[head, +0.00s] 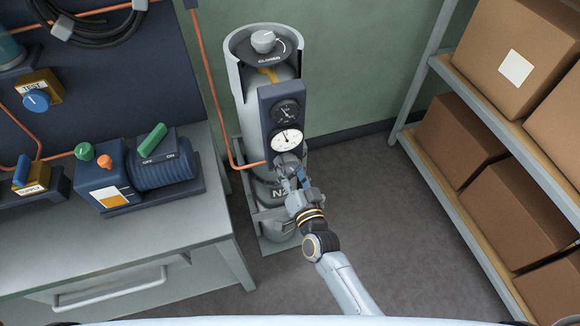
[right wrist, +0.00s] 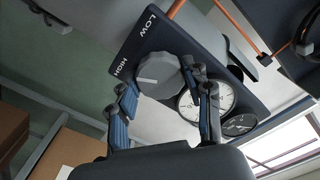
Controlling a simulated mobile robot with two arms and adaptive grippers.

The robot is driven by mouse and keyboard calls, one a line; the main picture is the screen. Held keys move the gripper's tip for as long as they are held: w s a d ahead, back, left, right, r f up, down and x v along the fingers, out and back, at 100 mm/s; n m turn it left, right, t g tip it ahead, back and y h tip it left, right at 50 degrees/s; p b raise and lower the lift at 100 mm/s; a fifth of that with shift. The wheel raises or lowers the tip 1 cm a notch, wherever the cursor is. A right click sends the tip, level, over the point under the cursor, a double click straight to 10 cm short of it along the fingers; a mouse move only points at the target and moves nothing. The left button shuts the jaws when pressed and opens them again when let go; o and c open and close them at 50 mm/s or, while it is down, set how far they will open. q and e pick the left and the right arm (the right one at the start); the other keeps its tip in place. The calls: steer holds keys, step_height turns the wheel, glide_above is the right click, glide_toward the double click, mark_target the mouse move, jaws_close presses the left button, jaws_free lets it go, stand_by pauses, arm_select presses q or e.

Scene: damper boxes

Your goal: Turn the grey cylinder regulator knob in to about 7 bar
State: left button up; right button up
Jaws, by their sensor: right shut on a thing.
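The grey cylinder (head: 267,90) stands upright against the wall with a dark regulator panel (head: 267,100) on its front. The panel has a dark upper gauge (head: 287,111) and a white lower gauge (head: 287,139); their scales are too small to read. In the right wrist view, the grey regulator knob (right wrist: 160,76) has a pale pointer line, beside the words LOW and HIGH. My right gripper (head: 290,167) is at the panel's lower end, its fingers shut on either side of the knob. The gripper hides most of the knob in the head view. My left gripper is not in view.
A CLOSED-marked valve knob (head: 263,41) tops the cylinder. Shelves with cardboard boxes (head: 510,55) stand at right. A copper pipe (head: 211,90) runs to the panel. Floor between is clear.

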steer(key=o, duration=1.2)
steer(key=shift+c, duration=0.2)
steer(key=v, duration=1.2)
